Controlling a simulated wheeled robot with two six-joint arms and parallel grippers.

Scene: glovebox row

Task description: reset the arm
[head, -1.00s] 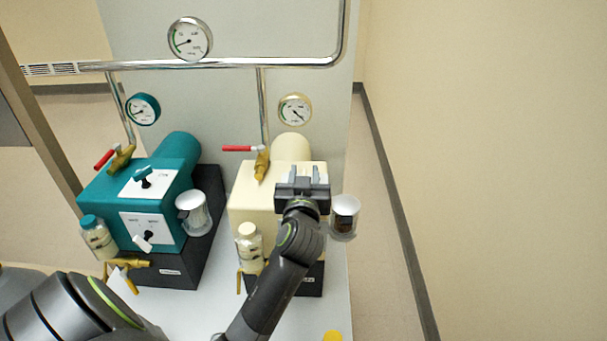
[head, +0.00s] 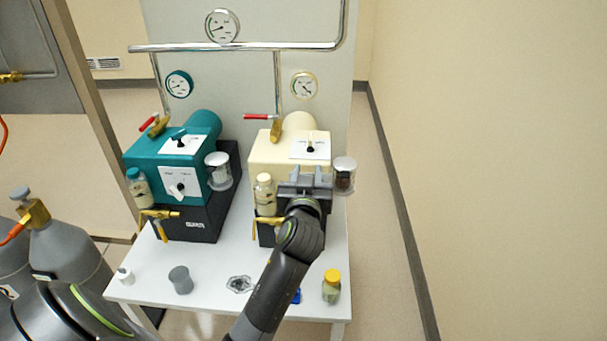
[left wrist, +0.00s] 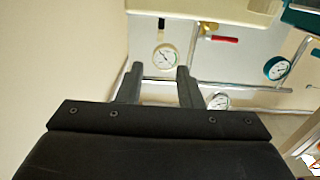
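My left arm reaches up from the bottom of the head view. Its gripper (head: 305,178) is in front of the cream unit (head: 268,152), covering part of its front face. In the left wrist view the two fingers of this gripper (left wrist: 156,85) stand apart with nothing between them. The pressure gauges and pipes show beyond the fingers. I cannot tell the exact gap between the gripper and the cream unit. My right gripper is not in view.
A teal unit (head: 145,158) stands left of the cream one on a white table (head: 215,265). A grey cup (head: 181,280), a white bottle (head: 124,276) and a yellow-capped jar (head: 331,288) stand near its front edge. Grey cylinders (head: 75,250) stand at left. Floor right of the table is clear.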

